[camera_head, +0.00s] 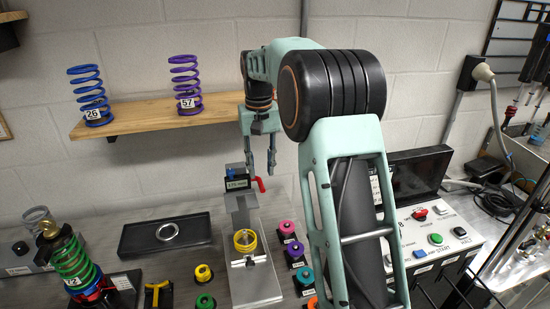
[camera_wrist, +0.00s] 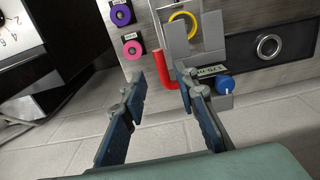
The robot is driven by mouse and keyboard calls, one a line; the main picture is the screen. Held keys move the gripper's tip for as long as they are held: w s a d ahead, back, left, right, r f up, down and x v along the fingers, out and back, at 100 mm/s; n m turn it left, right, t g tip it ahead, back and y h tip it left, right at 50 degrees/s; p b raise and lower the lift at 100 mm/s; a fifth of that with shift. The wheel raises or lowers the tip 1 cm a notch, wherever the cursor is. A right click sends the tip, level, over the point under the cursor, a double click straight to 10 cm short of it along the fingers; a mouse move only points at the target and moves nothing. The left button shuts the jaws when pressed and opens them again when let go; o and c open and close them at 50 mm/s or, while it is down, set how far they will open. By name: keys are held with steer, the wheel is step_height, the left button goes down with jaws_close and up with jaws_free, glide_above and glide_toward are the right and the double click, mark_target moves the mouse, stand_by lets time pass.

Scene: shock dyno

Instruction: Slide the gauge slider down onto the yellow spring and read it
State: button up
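The gauge slider (camera_head: 237,185) sits high on its upright stand, above the yellow spring (camera_head: 244,241), with a clear gap between them. It has a small display that seems to read 175 mm, and a red handle (camera_head: 260,184) on its right side. My gripper (camera_head: 261,170) is open and empty, fingers down, just above the red handle. In the wrist view, the red handle (camera_wrist: 158,70) shows between the two fingertips (camera_wrist: 163,77); I cannot tell whether they touch it. The slider's display (camera_wrist: 211,70) and a blue knob (camera_wrist: 225,85) lie beside the right finger. The yellow spring (camera_wrist: 194,17) shows beyond.
A wooden shelf (camera_head: 151,115) with blue (camera_head: 90,95) and purple (camera_head: 186,84) springs is on the wall. A black tray (camera_head: 165,234) lies left of the stand. Several coloured rings stand around the gauge base. A control box (camera_head: 435,240) is at right.

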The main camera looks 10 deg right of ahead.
mark_target(261, 185)
steer(key=shift+s+a+f+b, duration=0.1)
steer(key=shift+f+b, duration=2.1)
steer(key=shift+f, duration=0.2)
steer(key=shift+f+b, duration=0.4)
steer(key=shift+f, duration=0.85)
steer(key=shift+c, duration=0.7)
jaws_close()
steer(key=shift+f+b, duration=3.9)
steer(key=shift+f, duration=3.15)
steer(key=shift+s+f+b, duration=0.25)
steer(key=shift+f+b, duration=0.05)
steer(key=shift+f, duration=0.6)
